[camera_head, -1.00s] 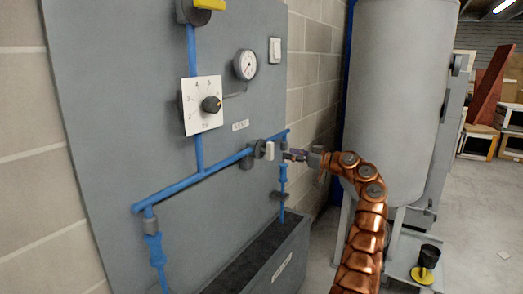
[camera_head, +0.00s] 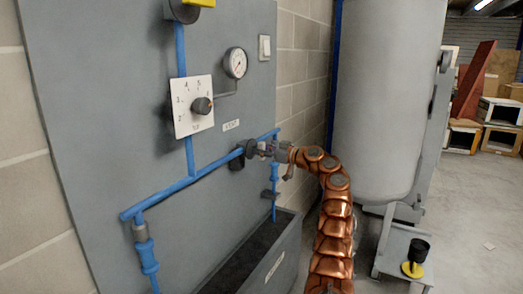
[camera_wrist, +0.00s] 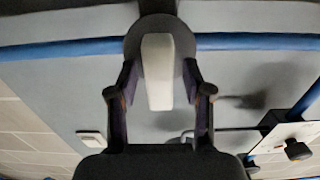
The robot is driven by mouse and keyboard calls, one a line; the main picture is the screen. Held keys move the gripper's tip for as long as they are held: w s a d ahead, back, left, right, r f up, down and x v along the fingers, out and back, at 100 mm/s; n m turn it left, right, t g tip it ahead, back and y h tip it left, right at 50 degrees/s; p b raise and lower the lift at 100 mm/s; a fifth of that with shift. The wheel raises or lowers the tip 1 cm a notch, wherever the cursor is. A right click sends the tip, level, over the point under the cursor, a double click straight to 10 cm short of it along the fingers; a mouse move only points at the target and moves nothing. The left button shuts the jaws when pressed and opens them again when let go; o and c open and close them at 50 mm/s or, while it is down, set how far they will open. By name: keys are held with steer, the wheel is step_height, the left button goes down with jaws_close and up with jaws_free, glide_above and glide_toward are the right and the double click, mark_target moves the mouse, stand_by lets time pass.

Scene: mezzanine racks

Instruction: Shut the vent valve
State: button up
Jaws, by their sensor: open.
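The vent valve sits on the blue pipe near the right edge of the grey panel, below a small white label (camera_head: 231,125). In the wrist view its round dark body (camera_wrist: 148,28) lies on the pipe, and its pale handle (camera_wrist: 158,75) stands out towards my gripper (camera_wrist: 160,80). My gripper is open, with one dark finger on each side of the handle. Small gaps show between the handle and both fingers. In the head view my gripper (camera_head: 265,150) is at the valve and mostly hides the handle.
A dial with a black knob (camera_head: 202,106), a gauge (camera_head: 236,63) and a white switch (camera_head: 264,47) are on the panel. A dark trough (camera_head: 258,270) stands below. A large grey tank (camera_head: 385,100) stands right of my arm.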

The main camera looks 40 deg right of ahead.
steer(key=shift+c, duration=0.3)
jaws_close()
